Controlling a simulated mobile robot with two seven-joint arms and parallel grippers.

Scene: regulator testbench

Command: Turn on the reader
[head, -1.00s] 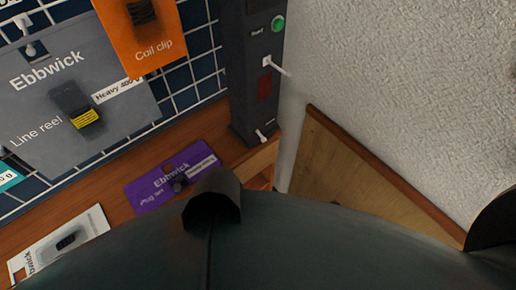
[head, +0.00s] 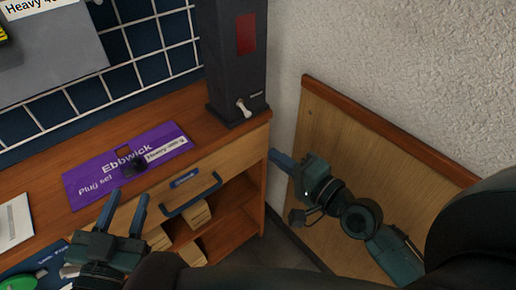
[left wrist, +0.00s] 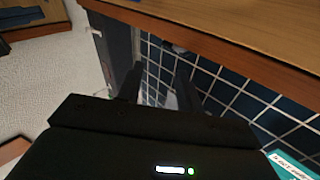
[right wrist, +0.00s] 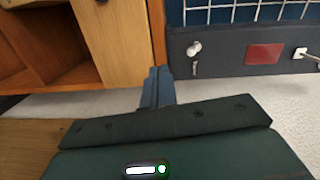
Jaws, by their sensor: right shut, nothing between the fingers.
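A dark upright column (head: 232,60) stands at the right end of the wooden bench. It has a red panel (head: 246,35) and, low down, a pale toggle switch (head: 243,107) beside a label too small to read. The right wrist view shows the column sideways, with the low toggle (right wrist: 194,48), the red panel (right wrist: 263,54) and another pale switch (right wrist: 303,52). My right gripper (head: 279,160) is shut and empty, below and right of the column in the head view, clear of the toggle. My left gripper (head: 127,197) is open and empty, over the bench front near the purple card.
A purple card (head: 88,187) lies on the bench top (head: 200,140). A drawer with a blue handle (head: 190,207) and open shelves are below. A wire grid (head: 140,45) is behind. A wooden panel (head: 345,135) lines the white wall at right.

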